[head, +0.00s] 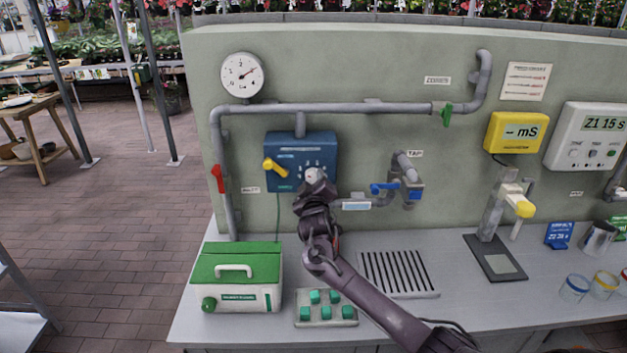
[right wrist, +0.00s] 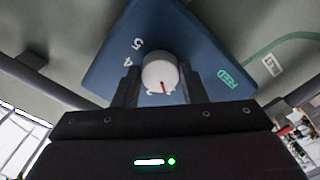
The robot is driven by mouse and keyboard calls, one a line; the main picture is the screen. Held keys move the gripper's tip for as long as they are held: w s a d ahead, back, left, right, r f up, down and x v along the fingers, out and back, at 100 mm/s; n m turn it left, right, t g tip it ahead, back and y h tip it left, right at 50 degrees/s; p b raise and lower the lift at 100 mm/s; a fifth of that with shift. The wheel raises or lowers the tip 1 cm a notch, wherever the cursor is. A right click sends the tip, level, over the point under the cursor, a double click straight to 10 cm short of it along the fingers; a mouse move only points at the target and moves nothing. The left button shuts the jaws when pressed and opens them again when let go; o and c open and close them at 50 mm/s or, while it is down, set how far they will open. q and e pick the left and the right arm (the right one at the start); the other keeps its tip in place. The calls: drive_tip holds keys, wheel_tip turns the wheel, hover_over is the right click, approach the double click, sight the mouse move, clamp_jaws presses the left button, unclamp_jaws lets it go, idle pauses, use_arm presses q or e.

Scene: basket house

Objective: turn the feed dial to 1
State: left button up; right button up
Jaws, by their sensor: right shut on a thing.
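The feed dial (head: 314,173) is a round white knob on the front of a blue box (head: 287,146) mounted on the green wall. My left gripper is out of view.
A yellow lever (head: 275,168) sits on the box's left side. Grey pipes with a red handle (head: 218,179) and blue tap handles (head: 384,188) run nearby. A green-lidded case (head: 236,263) and a block of green buttons (head: 325,308) stand on the counter below.

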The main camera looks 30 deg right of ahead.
drive_tip(key=shift+n, duration=0.6)
drive_tip(key=o, duration=1)
drive_tip(key=shift+s, duration=0.1)
drive_tip(key=b+v, duration=0.2)
drive_tip(key=v, duration=0.5)
drive_tip(key=shift+s+a, duration=0.2)
drive_tip(key=shift+s, duration=0.1)
